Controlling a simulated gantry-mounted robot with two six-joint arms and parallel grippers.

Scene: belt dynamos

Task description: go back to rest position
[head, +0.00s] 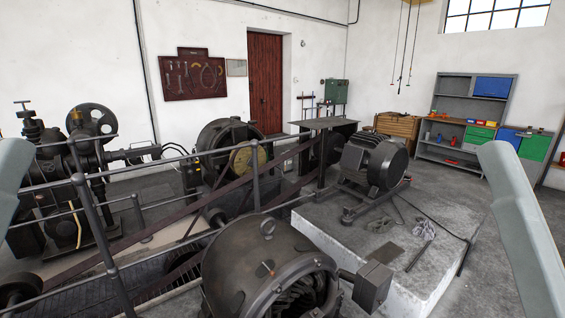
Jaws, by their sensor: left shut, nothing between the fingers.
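Neither of my grippers shows in the head view, and no fingertips can be made out. A pale grey link of my left arm shows at the left edge. A longer pale grey link of my right arm slants down along the right side. Both links hang in the air, apart from the machines as far as I can see.
A large dark dynamo (262,268) stands close in front at the bottom. A smaller motor (374,160) sits on a concrete plinth (405,268). Metal railings (97,226) cross the left side. A workbench with shelves (443,152) stands at the back right; open floor lies before it.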

